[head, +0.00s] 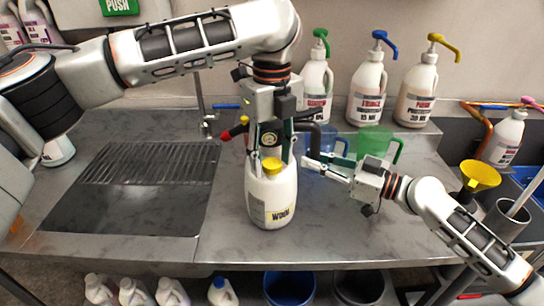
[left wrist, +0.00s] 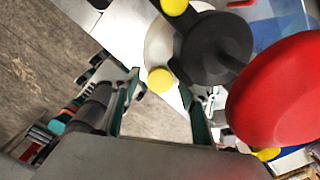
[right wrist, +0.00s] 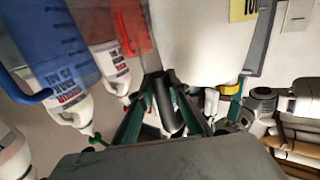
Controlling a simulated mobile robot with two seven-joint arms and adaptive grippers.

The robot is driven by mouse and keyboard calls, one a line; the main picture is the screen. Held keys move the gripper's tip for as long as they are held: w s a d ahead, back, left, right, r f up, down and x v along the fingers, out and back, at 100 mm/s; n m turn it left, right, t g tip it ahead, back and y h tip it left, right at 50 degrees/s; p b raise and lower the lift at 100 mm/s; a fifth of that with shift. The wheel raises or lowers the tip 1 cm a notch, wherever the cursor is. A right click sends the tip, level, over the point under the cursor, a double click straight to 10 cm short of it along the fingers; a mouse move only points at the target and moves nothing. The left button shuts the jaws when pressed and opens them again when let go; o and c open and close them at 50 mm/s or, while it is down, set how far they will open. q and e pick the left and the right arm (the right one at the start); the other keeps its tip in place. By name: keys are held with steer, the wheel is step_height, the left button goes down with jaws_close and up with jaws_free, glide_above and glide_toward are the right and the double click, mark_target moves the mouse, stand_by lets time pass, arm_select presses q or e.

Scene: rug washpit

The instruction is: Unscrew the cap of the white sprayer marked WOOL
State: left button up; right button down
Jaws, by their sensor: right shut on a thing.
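The white sprayer marked WOOL (head: 271,205) stands upright on the counter in the middle of the head view, its yellow cap (head: 272,167) on top. My left gripper (head: 271,158) points down over it, open, with its fingers spread to either side of the cap. In the left wrist view a yellow cap (left wrist: 160,79) shows between the fingertips, with clear space around it. My right gripper (head: 308,162) is at the sprayer's right side. In the right wrist view it is shut on a black curved handle (right wrist: 165,100) beside the white body (right wrist: 203,40).
A blue jug (head: 325,150) and a green jug (head: 375,143) stand close behind my right gripper. Several pump bottles (head: 368,92) line the wall. A yellow funnel (head: 480,175) is at the right. A ribbed drainboard (head: 150,165) lies clear at the left.

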arm_select(q)
steer(key=shift+r, duration=2.25)
steer(key=shift+c, duration=0.4)
step_height(320, 180, up, 3)
steer(key=shift+r+m, duration=0.15)
steer(key=shift+m, duration=0.95)
steer(key=shift+f, duration=3.9)
steer(key=c, duration=1.2)
steer(key=shift+o, duration=0.2)
steer(key=shift+n, duration=1.7)
